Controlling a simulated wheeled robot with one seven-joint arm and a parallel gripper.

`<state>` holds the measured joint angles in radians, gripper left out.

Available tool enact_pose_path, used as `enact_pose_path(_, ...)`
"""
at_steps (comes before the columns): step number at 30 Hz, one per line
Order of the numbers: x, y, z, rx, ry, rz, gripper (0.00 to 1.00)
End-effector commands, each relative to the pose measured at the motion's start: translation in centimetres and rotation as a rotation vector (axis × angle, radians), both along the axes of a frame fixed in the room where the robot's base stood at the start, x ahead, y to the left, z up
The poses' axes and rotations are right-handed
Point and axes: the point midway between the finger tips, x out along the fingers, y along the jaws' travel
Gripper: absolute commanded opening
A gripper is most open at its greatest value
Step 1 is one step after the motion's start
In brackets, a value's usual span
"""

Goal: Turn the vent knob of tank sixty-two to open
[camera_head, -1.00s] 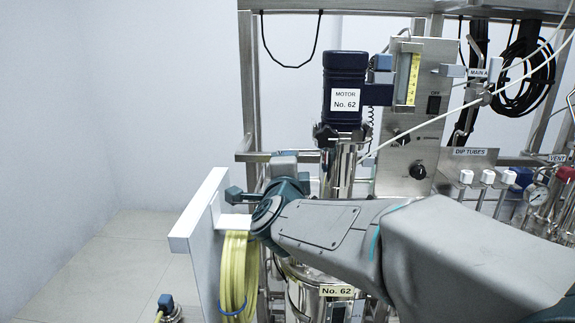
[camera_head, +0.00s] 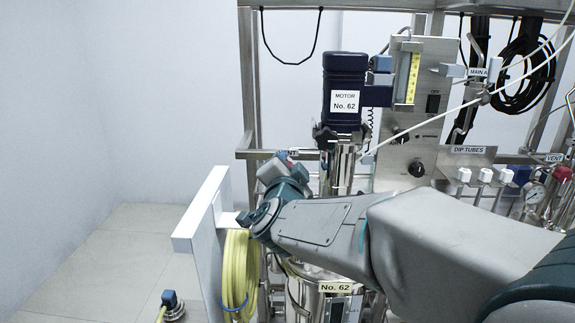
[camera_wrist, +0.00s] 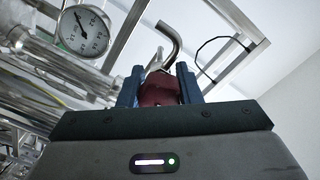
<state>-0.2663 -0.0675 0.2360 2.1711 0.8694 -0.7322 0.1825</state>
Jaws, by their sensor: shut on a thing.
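In the wrist view a dark red knob (camera_wrist: 160,88) sits between the two blue fingers of my gripper (camera_wrist: 160,84), which is shut on it. A bent metal pipe (camera_wrist: 168,40) rises just behind the knob. In the head view my gripper is at the left end of my arm, beside the tank's upper part; its fingers and the knob are mostly hidden there by my wrist. Tank sixty-two (camera_head: 335,288) carries a "No. 62" label and stands partly behind my arm.
A white panel (camera_head: 203,212) with a coiled yellow hose (camera_head: 238,265) stands left of the tank. A round gauge (camera_wrist: 85,31) is near the knob in the wrist view. A control panel (camera_head: 408,125) is behind my arm.

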Motion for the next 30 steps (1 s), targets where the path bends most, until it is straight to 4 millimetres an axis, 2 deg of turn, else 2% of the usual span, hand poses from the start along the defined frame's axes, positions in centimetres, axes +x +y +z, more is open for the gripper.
enact_pose_path(13, 0.0, 0.1, -0.1, -0.008, 0.002, 0.002, 0.08)
enact_pose_path(14, 0.0, 0.1, -0.1, -0.008, 0.002, 0.002, 0.4)
enact_pose_path(15, 0.0, 0.1, -0.1, -0.008, 0.002, 0.002, 0.51)
enact_pose_path(16, 0.0, 0.1, -0.1, -0.008, 0.002, 0.002, 0.53)
enact_pose_path(25, -0.1, 0.0, 0.0, -0.007, 0.001, 0.001, 0.53)
enact_pose_path(30, -1.7, 0.1, 0.0, -0.006, -0.001, 0.002, 0.53)
